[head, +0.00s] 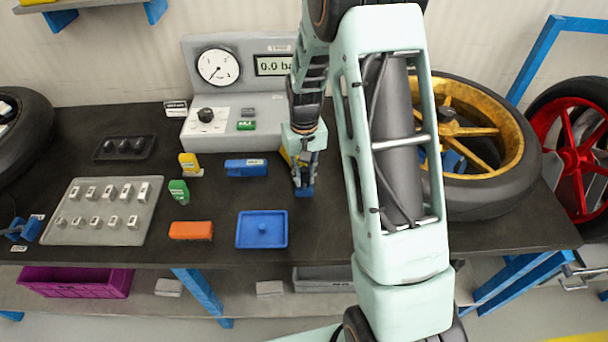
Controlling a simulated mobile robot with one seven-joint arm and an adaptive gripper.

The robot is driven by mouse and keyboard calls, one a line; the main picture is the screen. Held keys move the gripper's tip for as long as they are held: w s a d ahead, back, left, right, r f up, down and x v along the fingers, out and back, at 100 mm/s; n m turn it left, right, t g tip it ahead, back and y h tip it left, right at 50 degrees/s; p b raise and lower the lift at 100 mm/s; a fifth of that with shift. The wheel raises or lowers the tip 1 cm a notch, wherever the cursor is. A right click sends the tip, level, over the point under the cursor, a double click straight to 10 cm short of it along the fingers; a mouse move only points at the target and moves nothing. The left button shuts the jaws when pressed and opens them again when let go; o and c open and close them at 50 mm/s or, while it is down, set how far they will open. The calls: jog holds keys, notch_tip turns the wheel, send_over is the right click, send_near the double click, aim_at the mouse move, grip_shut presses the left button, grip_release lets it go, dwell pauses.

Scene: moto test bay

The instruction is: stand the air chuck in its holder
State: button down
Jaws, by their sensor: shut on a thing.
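My gripper (304,182) points down over the dark bench, right of centre. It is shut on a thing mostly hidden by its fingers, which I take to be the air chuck. A small blue piece (304,192) shows at the fingertips, low over or on the bench. I cannot tell whether it belongs to the chuck or the holder. A yellow piece (286,155) shows partly behind the gripper. I cannot make out the chuck's holder for certain.
A grey gauge unit (262,107) stands behind. A grey board (70,235) lies far left.

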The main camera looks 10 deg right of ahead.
jog(key=shift+f, duration=0.3)
dwell(0.7)
jog(key=c, duration=1.3)
grip_release()
jog(key=shift+r+p, duration=2)
jog(key=shift+r, duration=1.55)
